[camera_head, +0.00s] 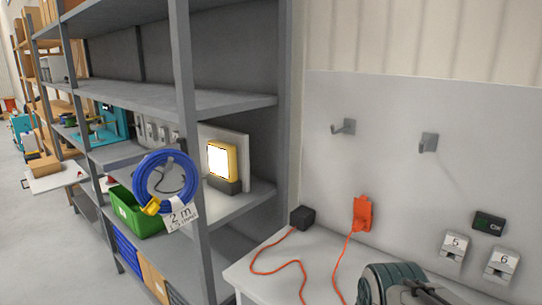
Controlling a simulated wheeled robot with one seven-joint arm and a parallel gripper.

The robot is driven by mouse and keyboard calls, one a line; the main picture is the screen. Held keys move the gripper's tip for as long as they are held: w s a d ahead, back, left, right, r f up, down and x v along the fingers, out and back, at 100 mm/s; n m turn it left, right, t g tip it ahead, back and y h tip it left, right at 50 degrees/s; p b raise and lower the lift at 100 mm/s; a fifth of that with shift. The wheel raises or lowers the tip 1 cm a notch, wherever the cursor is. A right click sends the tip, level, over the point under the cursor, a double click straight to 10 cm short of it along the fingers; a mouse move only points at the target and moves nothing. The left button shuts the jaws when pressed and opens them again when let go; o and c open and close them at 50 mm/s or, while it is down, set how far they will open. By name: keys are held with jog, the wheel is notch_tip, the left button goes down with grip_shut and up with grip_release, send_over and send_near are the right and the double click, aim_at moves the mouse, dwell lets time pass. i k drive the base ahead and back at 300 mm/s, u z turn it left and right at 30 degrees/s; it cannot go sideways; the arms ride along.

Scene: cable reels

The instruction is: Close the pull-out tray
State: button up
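A pale flat tray (62,178) sticks out from the shelving at the far left, at about mid height. It looks pulled out past the shelf front, toward the aisle. A brown box (44,166) is at its left part; I cannot tell whether it rests on the tray or behind it.
Grey shelving (188,150) stands between the view and the tray. A blue cable coil (165,196) hangs at its post, by a green bin (133,215). The floor (62,262) at left is clear.

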aim_at(69, 176)
jog(key=u, duration=0.5)
jog(key=i, duration=0.65)
jog(key=u, duration=1.7)
jog(key=i, duration=1.15)
jog(key=u, duration=0.55)
jog(key=i, duration=1.9)
jog(key=z, duration=0.75)
jog(key=i, duration=1.4)
jog(key=z, duration=0.65)
jog(key=i, duration=2.35)
jog(key=z, duration=0.3)
